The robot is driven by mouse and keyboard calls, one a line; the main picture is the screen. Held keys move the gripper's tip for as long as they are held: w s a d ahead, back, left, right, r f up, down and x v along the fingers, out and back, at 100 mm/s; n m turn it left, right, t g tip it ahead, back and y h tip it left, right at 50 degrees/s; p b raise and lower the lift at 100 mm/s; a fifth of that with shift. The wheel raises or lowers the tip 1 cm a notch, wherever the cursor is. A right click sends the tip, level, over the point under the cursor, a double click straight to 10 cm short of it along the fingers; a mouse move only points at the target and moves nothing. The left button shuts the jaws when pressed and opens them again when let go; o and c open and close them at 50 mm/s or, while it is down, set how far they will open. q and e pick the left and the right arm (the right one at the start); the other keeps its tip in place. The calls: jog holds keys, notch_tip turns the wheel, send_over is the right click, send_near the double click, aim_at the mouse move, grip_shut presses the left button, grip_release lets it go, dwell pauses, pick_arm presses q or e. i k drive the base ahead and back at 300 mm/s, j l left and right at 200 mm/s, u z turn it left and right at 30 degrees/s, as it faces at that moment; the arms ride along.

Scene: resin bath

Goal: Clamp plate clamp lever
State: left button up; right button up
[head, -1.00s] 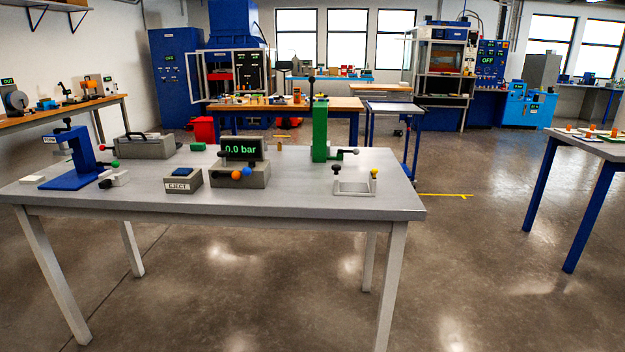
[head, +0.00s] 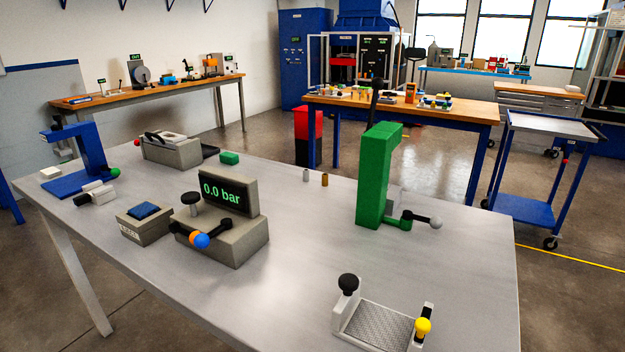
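A small light metal fixture with a textured plate (head: 378,328) sits at the table's front right and looks like the clamp plate. A lever with a yellow ball knob (head: 423,326) stands at its right side, and a black knob (head: 348,283) rises at its left rear corner. I cannot tell which of these is the clamp lever, or whether it is clamped. Neither of my grippers is in view.
The grey table (head: 290,300) also holds a green press (head: 378,180), a grey pressure unit reading 0.0 bar (head: 228,235), an eject button box (head: 143,222) and a blue stand (head: 92,155). The tabletop between the pressure unit and the plate is clear. A blue cart (head: 545,165) stands behind right.

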aim_at(436, 221)
jog(key=l+u, duration=0.35)
jog(key=l, duration=1.45)
